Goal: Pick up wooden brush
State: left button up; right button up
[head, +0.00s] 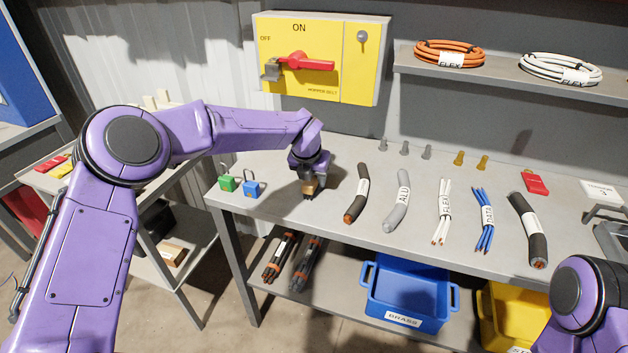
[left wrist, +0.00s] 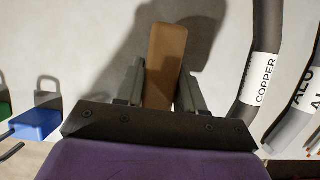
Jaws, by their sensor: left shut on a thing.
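The wooden brush shows in the left wrist view as a brown wooden block (left wrist: 165,62) between the two fingers of my left gripper (left wrist: 160,88). In the head view a small brown part of the brush (head: 310,188) shows below my left gripper (head: 309,182), at the bench top. The gripper is shut on the brush. I cannot tell whether the brush touches the bench. Its bristles are hidden. My right gripper is out of view; only part of my right arm shows at the lower right.
Green (head: 227,183) and blue (head: 251,188) padlocks stand left of the gripper on the bench (head: 300,222). A copper cable (head: 356,195) lies close to its right, then an aluminium cable (head: 397,198) and other cable pieces. A yellow switch box (head: 318,55) hangs behind.

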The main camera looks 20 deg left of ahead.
pick_arm(q)
jog(key=shift+r, duration=0.1)
jog(key=shift+r, duration=0.2)
notch_tip(320, 180, up, 28)
jog(key=p, duration=0.3)
